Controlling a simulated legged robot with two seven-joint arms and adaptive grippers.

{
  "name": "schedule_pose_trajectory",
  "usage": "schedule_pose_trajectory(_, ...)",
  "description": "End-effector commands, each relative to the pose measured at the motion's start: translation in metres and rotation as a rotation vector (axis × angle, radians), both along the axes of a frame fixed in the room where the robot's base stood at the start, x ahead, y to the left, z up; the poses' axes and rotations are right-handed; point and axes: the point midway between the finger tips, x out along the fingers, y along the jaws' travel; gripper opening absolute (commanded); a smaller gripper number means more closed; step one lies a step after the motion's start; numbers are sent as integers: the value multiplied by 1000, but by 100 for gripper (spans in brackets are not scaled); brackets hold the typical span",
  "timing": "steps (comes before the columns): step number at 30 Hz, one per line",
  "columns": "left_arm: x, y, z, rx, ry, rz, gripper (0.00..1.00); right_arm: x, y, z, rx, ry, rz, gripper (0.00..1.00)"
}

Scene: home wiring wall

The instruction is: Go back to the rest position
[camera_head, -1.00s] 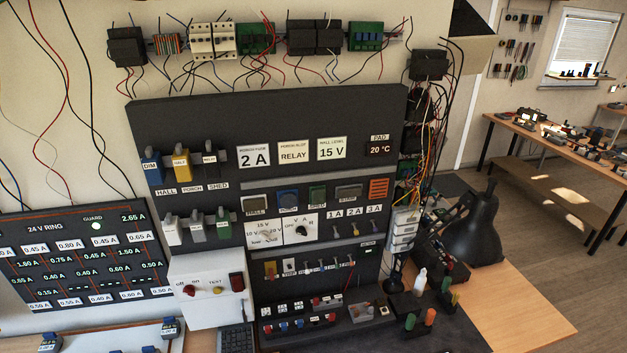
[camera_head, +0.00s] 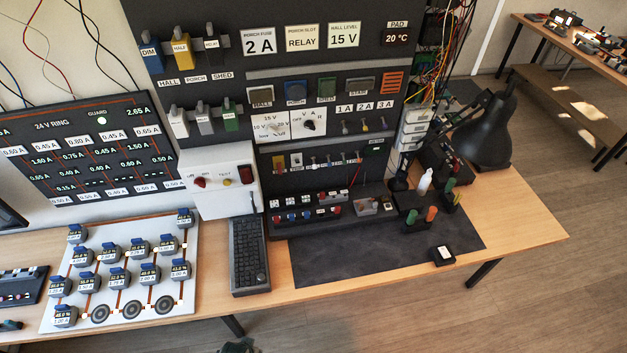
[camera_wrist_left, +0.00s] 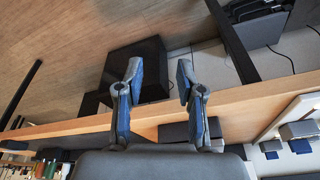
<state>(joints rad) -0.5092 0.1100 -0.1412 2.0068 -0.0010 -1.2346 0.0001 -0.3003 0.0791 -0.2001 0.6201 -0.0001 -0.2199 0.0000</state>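My left gripper (camera_wrist_left: 158,78) shows in the left wrist view with its two blue-grey fingers apart and nothing between them. It is near the wooden edge of the workbench (camera_wrist_left: 235,104), with the floor and dark boxes beyond. In the head view a small dark piece shows at the bottom edge, in front of the bench; I cannot tell which part of me it is. My right gripper is in neither view.
The bench (camera_head: 520,222) carries a white board with several meter modules (camera_head: 180,296), a keyboard (camera_head: 248,258), a dark mat (camera_head: 345,262) and a black lamp (camera_head: 488,135). The dark wiring panel (camera_head: 215,105) stands behind. Open floor (camera_head: 420,315) lies in front of the bench.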

Motion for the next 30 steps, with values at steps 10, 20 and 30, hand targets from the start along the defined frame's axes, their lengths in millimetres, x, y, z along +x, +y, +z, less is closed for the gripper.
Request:
schedule_pose_trajectory(10,-73,9,-217,9,94,-16,38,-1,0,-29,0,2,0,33)
schedule_pose_trajectory(20,-190,31,-323,19,157,-32,38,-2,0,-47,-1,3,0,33)
schedule_pose_trajectory(30,-209,35,-330,21,164,-35,38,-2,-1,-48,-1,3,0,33)
